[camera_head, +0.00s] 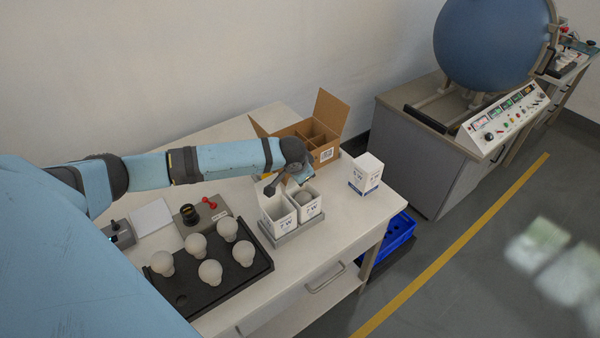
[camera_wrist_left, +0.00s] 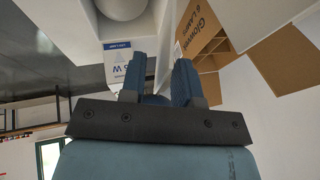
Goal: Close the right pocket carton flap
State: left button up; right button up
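Two white cartons stand side by side in a grey two-pocket holder (camera_head: 283,239) on the table. The left carton (camera_head: 279,222) looks open at the top. The right carton (camera_head: 311,211) is also open and has a bulb (camera_head: 304,198) inside; a bulb also shows at the top of the left wrist view (camera_wrist_left: 122,8). My left gripper (camera_head: 285,183) is directly above and behind these cartons and hides part of their flaps. In the left wrist view its two blue fingers (camera_wrist_left: 156,78) are apart, with white carton panels beyond them. I cannot tell whether they touch a flap. My right gripper is out of view.
An open brown divided box (camera_head: 324,153) stands behind the cartons. Another white carton (camera_head: 366,174) stands to their right, near the table edge. A black tray (camera_head: 213,276) with several bulbs lies at the front left. A blue crate (camera_head: 399,233) is below the table edge.

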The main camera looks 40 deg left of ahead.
pick_arm(q)
jog(key=b+v, duration=0.1)
jog(key=v, duration=1.2)
jog(key=shift+s+r, duration=0.15)
jog(key=shift+r, duration=0.2)
jog(key=shift+c, duration=0.3)
